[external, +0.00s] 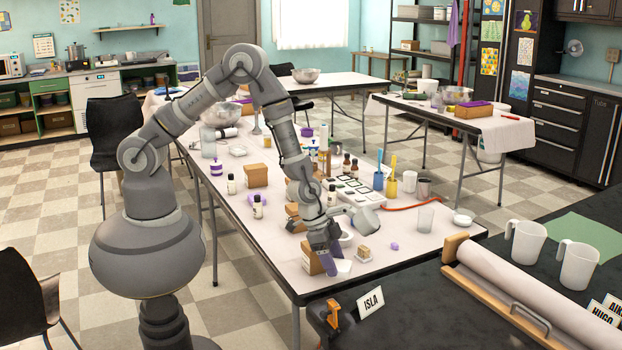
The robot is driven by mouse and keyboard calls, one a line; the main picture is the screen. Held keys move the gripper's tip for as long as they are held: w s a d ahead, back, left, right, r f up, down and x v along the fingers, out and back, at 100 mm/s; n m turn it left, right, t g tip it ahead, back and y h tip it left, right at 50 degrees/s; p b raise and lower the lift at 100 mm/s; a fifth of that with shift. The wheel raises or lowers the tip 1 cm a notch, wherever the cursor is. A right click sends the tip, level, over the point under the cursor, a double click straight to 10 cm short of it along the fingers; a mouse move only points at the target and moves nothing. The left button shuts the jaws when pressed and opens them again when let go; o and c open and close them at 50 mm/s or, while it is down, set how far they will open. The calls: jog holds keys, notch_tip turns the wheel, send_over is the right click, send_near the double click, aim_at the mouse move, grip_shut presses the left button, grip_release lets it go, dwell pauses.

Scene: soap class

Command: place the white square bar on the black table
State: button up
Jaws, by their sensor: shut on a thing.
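My gripper (331,268) points down over the near end of the white table, beside a brown box (311,258). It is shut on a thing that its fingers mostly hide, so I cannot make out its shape. A small white thing (344,267) shows right beside the fingertips; I cannot tell whether it is a dish or the white square bar. The black table (420,308) fills the front right, close to the gripper. I cannot pick out the white square bar with certainty.
The black table bears an orange-handled tool (334,314), an ISLA name card (370,302), a paper roll (525,300) and white mugs (527,242). On the white table (425,248) stand a tan bar (364,252), a clear glass (425,216), bottles and a mould tray (352,192).

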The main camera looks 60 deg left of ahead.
jog(key=b, duration=0.2)
send_over(397, 291)
jog(key=s+a, duration=0.1)
jog(key=shift+s+f, duration=0.1)
jog(key=shift+f, duration=0.65)
notch_tip(397, 291, down, 4)
jog(key=shift+r+b, duration=0.15)
jog(key=shift+b, duration=0.95)
jog(key=shift+r, duration=0.15)
jog(key=o, duration=1.1)
